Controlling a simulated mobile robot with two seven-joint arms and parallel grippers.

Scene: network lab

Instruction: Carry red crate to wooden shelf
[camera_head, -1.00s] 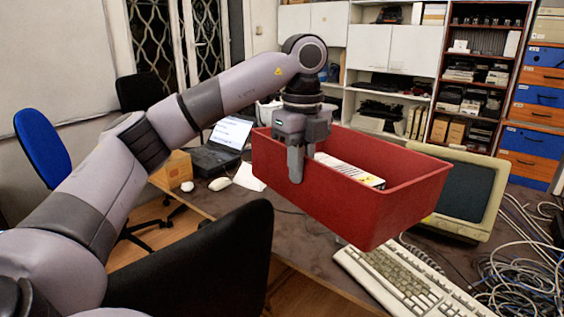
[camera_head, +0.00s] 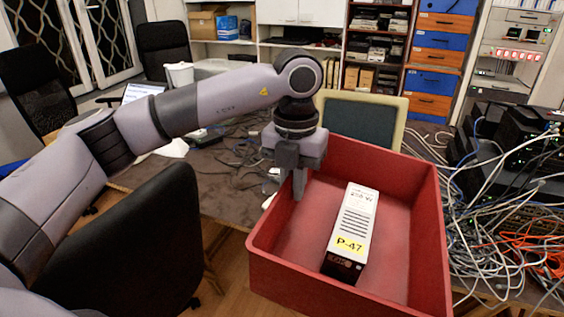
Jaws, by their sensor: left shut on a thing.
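The red crate (camera_head: 312,289) is in the lower right of the head view, close to me and held up in front of the desk. My left gripper (camera_head: 290,182) is shut on the crate's left wall, with one finger showing inside it. A white and black box with a yellow P-47 label (camera_head: 352,228) lies inside the crate. A dark brown wooden shelf (camera_head: 379,48) with boxes and equipment stands at the back; I cannot tell if it is the task's shelf. My right gripper is not in view.
The desk (camera_head: 215,190) lies behind the crate, with an old monitor (camera_head: 362,120) on it. Tangled cables (camera_head: 490,225) and black devices (camera_head: 505,140) fill the right side. A black chair (camera_head: 125,255) stands at the lower left. Blue and orange drawers (camera_head: 433,80) stand at the back.

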